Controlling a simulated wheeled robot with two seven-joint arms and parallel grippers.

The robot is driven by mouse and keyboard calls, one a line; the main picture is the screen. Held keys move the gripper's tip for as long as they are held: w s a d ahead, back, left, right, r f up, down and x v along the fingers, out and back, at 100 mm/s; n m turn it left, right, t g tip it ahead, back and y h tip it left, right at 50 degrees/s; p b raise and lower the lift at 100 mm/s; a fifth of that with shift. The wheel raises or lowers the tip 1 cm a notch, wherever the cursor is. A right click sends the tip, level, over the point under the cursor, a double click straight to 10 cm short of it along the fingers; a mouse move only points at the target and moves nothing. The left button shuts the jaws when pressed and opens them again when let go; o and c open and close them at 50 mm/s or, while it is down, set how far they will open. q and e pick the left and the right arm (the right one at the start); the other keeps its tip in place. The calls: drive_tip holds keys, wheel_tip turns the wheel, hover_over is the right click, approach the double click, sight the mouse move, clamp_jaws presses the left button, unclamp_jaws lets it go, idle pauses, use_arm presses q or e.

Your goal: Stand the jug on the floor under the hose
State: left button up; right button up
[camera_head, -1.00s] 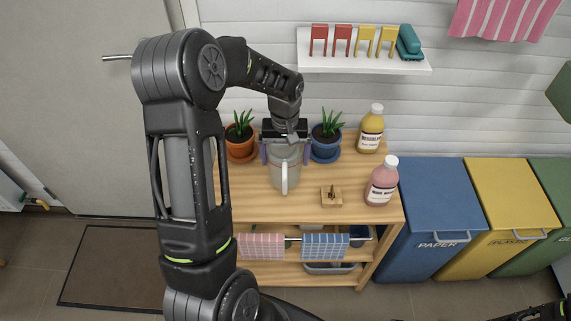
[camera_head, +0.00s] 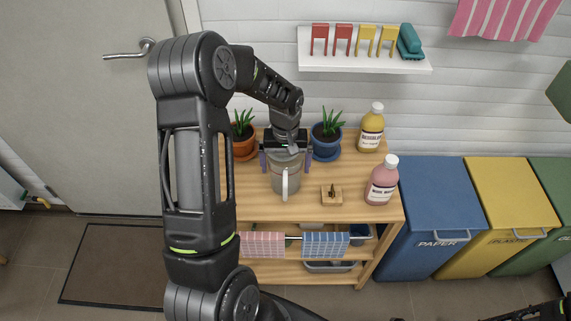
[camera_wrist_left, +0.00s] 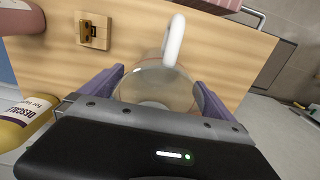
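The jug (camera_head: 286,180), grey and see-through with a white handle, stands upright on the wooden shelf unit. In the left wrist view the jug (camera_wrist_left: 155,85) is between the purple fingers. My left gripper (camera_head: 285,160) is over the jug from behind, one finger on each side. The fingers look spread, with a slim gap to the jug's wall in the head view. A small green and yellow piece (camera_head: 38,201) shows at the far left; I cannot tell if it is the hose. My right gripper is not in view; only dark arm parts show at the bottom right.
Potted plants (camera_head: 326,137) stand close behind the jug on either side. A yellow bottle (camera_head: 371,130), a pink bottle (camera_head: 382,183) and a small wooden block (camera_head: 331,197) are to its right. Bins (camera_head: 430,220) stand further right. A dark mat (camera_head: 115,265) lies on the floor at left.

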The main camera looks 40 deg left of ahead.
use_arm(q)
wheel_tip(320, 180, up, 12)
drive_tip(key=b, duration=0.1)
drive_tip(key=shift+r, duration=0.2)
idle(0.4)
idle(0.4)
